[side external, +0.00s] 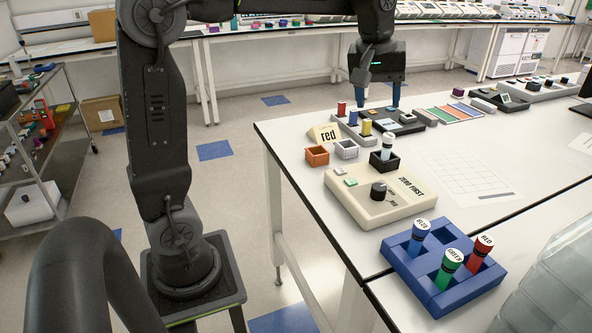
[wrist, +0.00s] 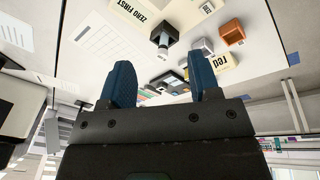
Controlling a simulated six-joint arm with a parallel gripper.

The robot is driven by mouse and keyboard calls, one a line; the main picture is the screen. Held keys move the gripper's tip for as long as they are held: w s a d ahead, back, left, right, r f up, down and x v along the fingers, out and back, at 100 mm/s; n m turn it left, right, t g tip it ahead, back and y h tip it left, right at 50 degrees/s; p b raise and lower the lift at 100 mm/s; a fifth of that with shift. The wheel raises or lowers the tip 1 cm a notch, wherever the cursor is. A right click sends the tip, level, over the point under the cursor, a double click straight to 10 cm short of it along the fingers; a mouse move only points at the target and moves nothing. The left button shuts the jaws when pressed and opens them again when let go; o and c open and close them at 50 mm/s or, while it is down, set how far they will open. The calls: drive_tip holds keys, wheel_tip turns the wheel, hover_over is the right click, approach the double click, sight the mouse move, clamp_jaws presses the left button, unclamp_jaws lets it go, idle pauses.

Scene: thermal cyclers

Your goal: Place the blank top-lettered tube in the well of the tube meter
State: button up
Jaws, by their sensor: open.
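A tube with a pale, seemingly unlettered top (side external: 387,143) stands upright in a black square block (side external: 384,161). The tube (wrist: 164,45) and block also show in the wrist view. The block is at the back edge of a beige device marked "ZERO FIRST" (side external: 385,203), which has a dark knob and looks like the tube meter. I cannot tell whether block and device are joined. My gripper (side external: 379,110) is open and empty, fingers down, beyond the tube near the far table edge. Its two blue fingers show apart in the wrist view (wrist: 162,82).
A blue rack (side external: 415,276) at the front holds upright tubes lettered blue, green and red. Several small devices lie behind; a gridded sheet (side external: 460,177) lies to the right.

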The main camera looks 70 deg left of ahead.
drive_tip(key=s+d+f+m+t, duration=0.1)
drive_tip(key=s+d+f+m, duration=0.1)
drive_tip(key=s, duration=0.4)
drive_tip(key=s+d+f+m+t, duration=0.1)
drive_tip(key=s+d+f+m, duration=0.1)
drive_tip(key=s+m, duration=0.3)
drive_tip(key=s+d+f+m+t, duration=0.1)
drive_tip(key=s+d+f+m, duration=0.1)
drive_tip(key=s, duration=0.7)
wheel_tip(320, 180, down, 2)
drive_tip(key=shift+d+f+m, duration=0.15)
drive_tip(key=shift+d+m, duration=0.15)
drive_tip(key=shift+m, duration=0.4)
